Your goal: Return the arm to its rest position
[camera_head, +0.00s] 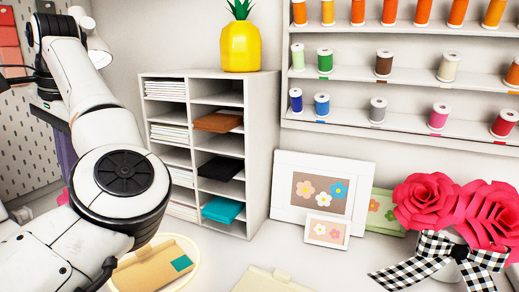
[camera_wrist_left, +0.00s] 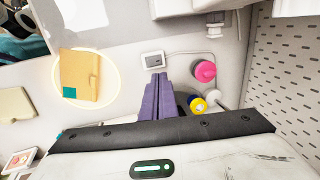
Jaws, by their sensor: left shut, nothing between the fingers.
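My left arm (camera_head: 85,105) comes in from the left in the head view, with its forearm raised and bent at the elbow. My left gripper (camera_wrist_left: 157,85) shows in the left wrist view as two purple fingers pressed together, with nothing held between them. The fingers point over the white table. In the head view part of the purple fingers (camera_head: 65,152) shows behind the forearm, and the rest is hidden. My right gripper is in neither view.
Pink (camera_wrist_left: 204,71) and yellow (camera_wrist_left: 198,105) items are right of the fingers. A paper shelf (camera_head: 262,125), framed flower pictures (camera_head: 283,200) and red paper roses (camera_head: 432,200) stand farther right.

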